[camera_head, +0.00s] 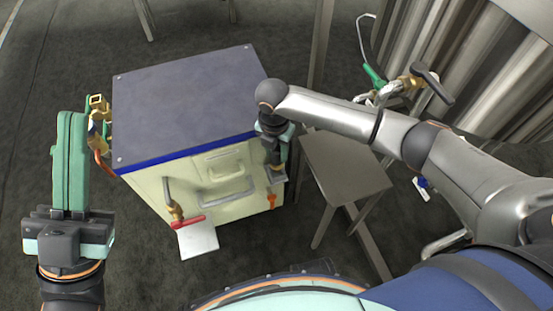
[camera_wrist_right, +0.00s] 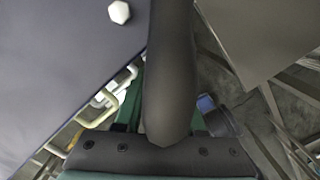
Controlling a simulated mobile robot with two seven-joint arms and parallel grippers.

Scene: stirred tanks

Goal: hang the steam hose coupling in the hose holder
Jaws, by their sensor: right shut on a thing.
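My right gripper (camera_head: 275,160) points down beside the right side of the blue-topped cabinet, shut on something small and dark. In the right wrist view a dark rounded, rod-like thing (camera_wrist_right: 170,75) runs down between the green fingers. I cannot tell for sure whether it is the steam hose coupling, and its lower end is hidden. An orange piece (camera_head: 272,200) shows just below the gripper by the cabinet's front corner. My left gripper (camera_head: 68,150) stands left of the cabinet with its green fingers together and nothing visible in them. I cannot make out the hose holder clearly.
The cabinet (camera_head: 185,95) has brass fittings (camera_head: 98,115) on its left and a red-handled valve (camera_head: 187,221) in front. A grey stool (camera_head: 345,165) stands close to the right gripper. A brass valve (camera_head: 410,82) with a pale hose is behind my right arm. Floor on the left is clear.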

